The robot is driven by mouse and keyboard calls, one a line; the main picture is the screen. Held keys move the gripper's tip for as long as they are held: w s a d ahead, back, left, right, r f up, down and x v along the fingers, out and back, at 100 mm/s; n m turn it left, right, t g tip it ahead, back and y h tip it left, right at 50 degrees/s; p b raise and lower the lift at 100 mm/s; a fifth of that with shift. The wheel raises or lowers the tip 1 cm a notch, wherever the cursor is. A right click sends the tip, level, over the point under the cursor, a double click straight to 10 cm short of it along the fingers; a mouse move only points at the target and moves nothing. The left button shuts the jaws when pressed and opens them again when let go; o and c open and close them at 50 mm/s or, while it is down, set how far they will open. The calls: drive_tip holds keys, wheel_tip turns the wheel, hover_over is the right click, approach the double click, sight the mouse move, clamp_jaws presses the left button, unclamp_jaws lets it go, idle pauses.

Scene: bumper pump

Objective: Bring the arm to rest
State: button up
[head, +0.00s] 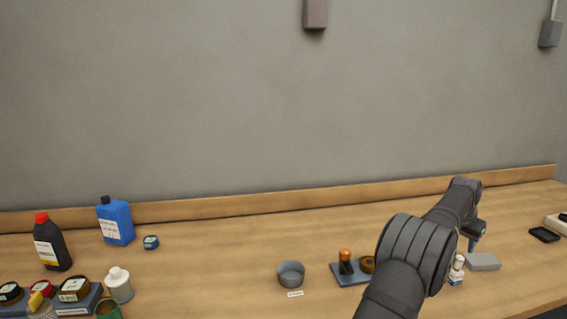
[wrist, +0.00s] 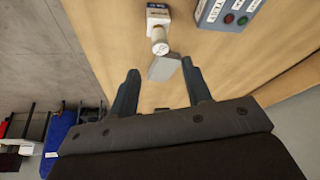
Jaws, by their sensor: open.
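My gripper (head: 473,244) is at the right of the bench in the head view, partly hidden behind my own arm. In the wrist view my gripper (wrist: 160,82) shows two dark fingers spread apart with nothing held between them. A small white bottle (head: 457,270) stands on the bench close to the gripper. A bottle with a pale round cap (wrist: 158,46) shows beyond the fingertips in the wrist view. A light grey block (head: 484,262) lies just right of the small bottle. It also shows ahead of the fingers in the wrist view (wrist: 164,69).
A blue-grey tray (head: 345,279) with an orange-topped item and a grey cup (head: 291,273) stand mid-bench. Bottles and jars crowd the left, including a blue bottle (head: 116,222). A dark flat item (head: 544,235) lies far right. The bench between the blue bottle and cup is mostly clear.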

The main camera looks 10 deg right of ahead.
sight(460, 257)
drive_tip(key=x, duration=1)
drive_tip(key=shift+d+r, duration=0.1)
wheel_tip(460, 257, up, 4)
drive_tip(key=shift+f, duration=0.15)
drive_tip(key=s+r, duration=0.7)
drive_tip(key=s, duration=0.5)
drive_tip(key=s+a+f+n, duration=0.1)
drive_tip(key=s+a, duration=0.2)
drive_tip(key=a, duration=0.5)
drive_tip(key=s+a+f+n, duration=0.1)
drive_tip(key=s+a, duration=0.3)
drive_tip(key=a, duration=0.4)
drive_tip(key=s+a+f+n+t, duration=0.1)
drive_tip(key=s+a+f, duration=0.2)
drive_tip(key=a, duration=0.5)
drive_tip(key=shift+s+a, duration=0.15)
drive_tip(key=shift+s, duration=0.55)
drive_tip(key=w+d+r, duration=0.2)
drive_tip(key=w+d, duration=0.1)
drive_tip(key=d, duration=0.4)
drive_tip(key=w+d+r+m, duration=0.1)
drive_tip(key=w+d, duration=0.3)
drive_tip(key=d, duration=0.4)
drive_tip(key=shift+r, duration=0.4)
drive_tip(key=shift+a, duration=0.15)
